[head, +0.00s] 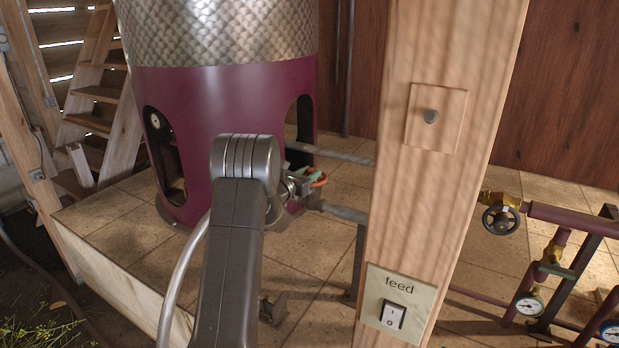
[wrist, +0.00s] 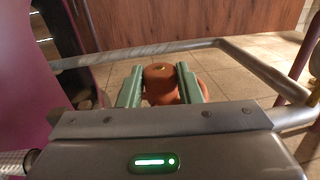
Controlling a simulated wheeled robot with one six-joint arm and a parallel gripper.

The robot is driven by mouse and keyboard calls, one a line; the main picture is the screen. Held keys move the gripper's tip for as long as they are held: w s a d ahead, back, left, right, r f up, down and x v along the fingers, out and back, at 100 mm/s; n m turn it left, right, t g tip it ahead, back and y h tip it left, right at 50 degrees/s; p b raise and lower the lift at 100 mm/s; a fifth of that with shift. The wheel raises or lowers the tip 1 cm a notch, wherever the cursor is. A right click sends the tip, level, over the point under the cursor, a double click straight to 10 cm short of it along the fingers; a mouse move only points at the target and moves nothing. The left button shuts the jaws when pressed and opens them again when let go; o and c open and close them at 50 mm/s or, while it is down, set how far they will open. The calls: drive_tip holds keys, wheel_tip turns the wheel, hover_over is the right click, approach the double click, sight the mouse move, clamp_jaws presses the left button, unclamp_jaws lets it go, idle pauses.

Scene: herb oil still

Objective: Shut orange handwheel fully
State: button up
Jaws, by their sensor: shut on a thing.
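The orange handwheel (head: 320,181) sits on the pipe just right of the purple still base in the head view, partly covered by my gripper. In the wrist view the orange handwheel (wrist: 160,82) lies between the two green fingers, with its lower part hidden behind the gripper body. My gripper (head: 312,177) is shut on the handwheel, one finger on each side, as the wrist view (wrist: 160,88) shows. How far the wheel is turned cannot be told.
A wooden post (head: 440,120) with a feed switch (head: 393,314) stands close to the right of my arm. Grey pipes (wrist: 140,56) run beside the wheel. A dark handwheel (head: 501,219) and gauges (head: 529,306) are farther right. The purple still (head: 225,110) stands on the left.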

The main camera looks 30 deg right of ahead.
drive_tip(key=shift+w+m+g+h+b, duration=0.15)
drive_tip(key=shift+m+g+h+b, duration=0.25)
drive_tip(key=shift+m+g, duration=0.7)
drive_tip(key=o, duration=1)
drive_tip(key=shift+c, duration=0.2)
drive_tip(key=s+a+b, duration=0.2)
drive_tip(key=a+b, duration=0.1)
drive_tip(key=a, duration=1)
drive_tip(key=shift+s+a+b, duration=0.2)
drive_tip(key=shift+a+b, duration=0.1)
drive_tip(key=shift+a, duration=0.05)
